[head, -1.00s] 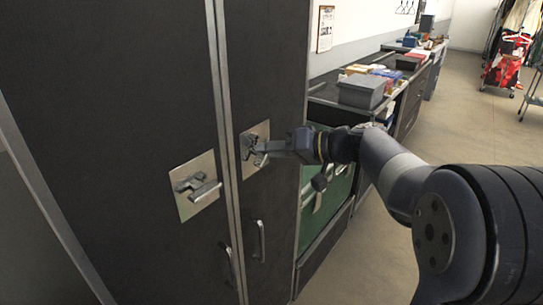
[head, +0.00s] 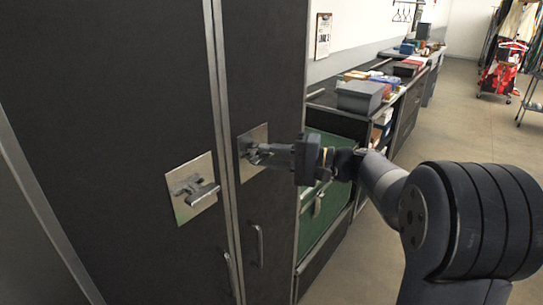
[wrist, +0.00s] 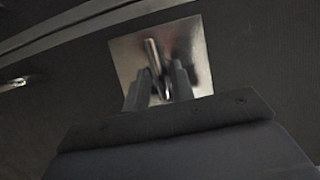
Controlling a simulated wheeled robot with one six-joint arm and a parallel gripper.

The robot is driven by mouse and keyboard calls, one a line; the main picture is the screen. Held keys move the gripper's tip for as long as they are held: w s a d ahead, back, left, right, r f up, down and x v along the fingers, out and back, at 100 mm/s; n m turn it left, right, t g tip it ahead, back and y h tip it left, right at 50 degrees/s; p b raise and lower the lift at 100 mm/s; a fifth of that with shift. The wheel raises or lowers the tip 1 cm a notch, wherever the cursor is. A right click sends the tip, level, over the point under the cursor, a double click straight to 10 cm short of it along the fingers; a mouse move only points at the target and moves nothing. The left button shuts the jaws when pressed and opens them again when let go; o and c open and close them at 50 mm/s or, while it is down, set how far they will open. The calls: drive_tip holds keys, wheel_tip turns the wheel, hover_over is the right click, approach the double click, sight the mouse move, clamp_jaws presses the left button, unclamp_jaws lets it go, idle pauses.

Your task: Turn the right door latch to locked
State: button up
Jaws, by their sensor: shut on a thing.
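The right door latch sits on a square metal plate (head: 246,137) on the dark right door; the plate also shows in the wrist view (wrist: 122,60). My gripper (head: 262,154) reaches in from the right and is shut on the latch handle (wrist: 153,57). In the wrist view the two fingers stand on either side of the handle, whose upper end shows above them. In the head view my fingers hide much of the latch. The left door latch (head: 195,192) is on its own plate on the left door, apart from my gripper.
Vertical door pulls hang below the latches, one on the right door (head: 258,245). A green-fronted cabinet (head: 325,215) stands close to the right, beside my arm. A counter with a grey box (head: 361,96) runs back. Open floor (head: 460,115) lies at right.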

idle(0.4)
drive_tip(key=o, duration=0.7)
drive_tip(key=v, duration=1.1)
drive_tip(key=shift+f, duration=0.2)
drive_tip(key=shift+a, duration=0.15)
drive_tip(key=x, duration=1)
drive_tip(key=shift+w+a+r, duration=0.15)
drive_tip(key=shift+a+r, duration=0.05)
drive_tip(key=shift+a, duration=0.2)
